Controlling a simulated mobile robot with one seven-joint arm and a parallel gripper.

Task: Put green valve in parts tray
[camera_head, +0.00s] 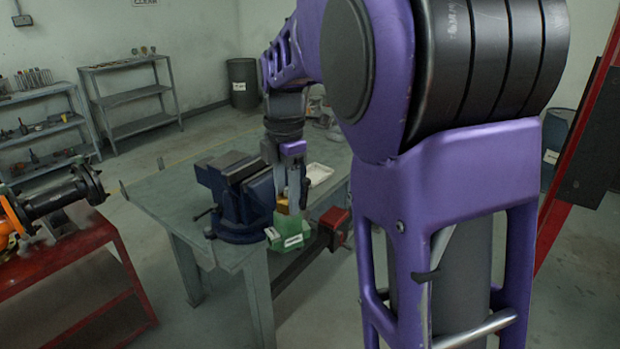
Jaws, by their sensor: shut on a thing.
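The green valve (291,232) is near the front edge of the workbench, right of the blue vise. A small yellow-brass part shows at its top. My gripper (293,203) points down from above and is shut on the green valve; the exact grip is small and partly hidden. A pale shallow tray (320,174), which looks like the parts tray, lies on the bench behind and right of my gripper. Its left part is hidden by the gripper. I cannot tell whether the valve touches anything below it.
The blue vise (236,193) stands close at the left of my gripper. A red block with a dark bar (331,222) is just right of the valve. The grey workbench (165,190) has clear top at its left. A red stand (75,262) with pipework is farther left.

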